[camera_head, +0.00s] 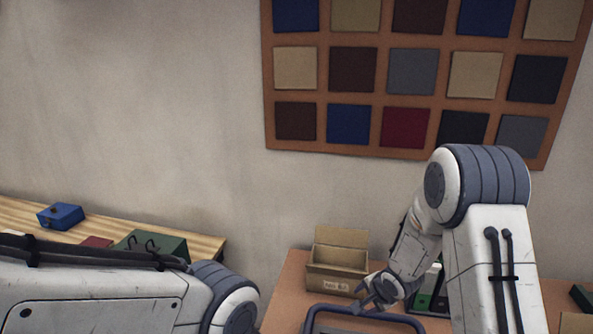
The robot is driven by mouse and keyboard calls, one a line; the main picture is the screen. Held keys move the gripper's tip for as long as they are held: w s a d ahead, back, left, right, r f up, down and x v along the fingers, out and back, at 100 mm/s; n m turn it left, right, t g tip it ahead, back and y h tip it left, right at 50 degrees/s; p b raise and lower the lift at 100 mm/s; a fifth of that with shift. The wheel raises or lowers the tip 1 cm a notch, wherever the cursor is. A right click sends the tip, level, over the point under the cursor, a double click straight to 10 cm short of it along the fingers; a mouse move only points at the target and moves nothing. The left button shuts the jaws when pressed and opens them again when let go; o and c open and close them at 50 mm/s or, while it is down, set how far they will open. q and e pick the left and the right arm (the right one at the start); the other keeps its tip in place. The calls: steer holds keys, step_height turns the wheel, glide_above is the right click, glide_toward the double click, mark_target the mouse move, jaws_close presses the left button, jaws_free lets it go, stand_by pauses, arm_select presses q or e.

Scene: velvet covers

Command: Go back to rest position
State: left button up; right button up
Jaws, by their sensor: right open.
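My right arm rises at the right of the head view and bends down to the left. My right gripper (368,300) is open, with its fingers over or beside the dark blue handle (326,309) of a tray at the bottom edge. I cannot tell whether it touches the handle. My left arm lies across the lower left, and its gripper is out of the picture.
An open cardboard box (337,282) stands on the brown table (283,302) behind the tray. Green and dark binders (424,297) are partly hidden by my right arm. A wooden table (205,246) at left bears a blue box (60,216) and a green box (165,245). A swatch board (268,100) hangs on the wall.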

steer(key=s+a+r+n+g, duration=0.1)
steer(key=s+a+r+n, duration=0.5)
steer(key=a+r, duration=0.1)
steer(key=s+a+r+n+g, duration=0.1)
steer(key=s+n, duration=0.3)
steer(key=s, duration=0.4)
steer(key=s+a+r+n+g+b, duration=0.1)
steer(key=s+a+r+n+g, duration=0.1)
steer(key=s, duration=0.7)
steer(key=s+a+r+n+g+b, duration=0.1)
steer(key=s+a+r+n, duration=0.3)
steer(key=s+n, duration=0.4)
steer(key=shift+s+a+g, duration=0.35)
steer(key=shift+s+g, duration=0.05)
steer(key=shift+s, duration=0.25)
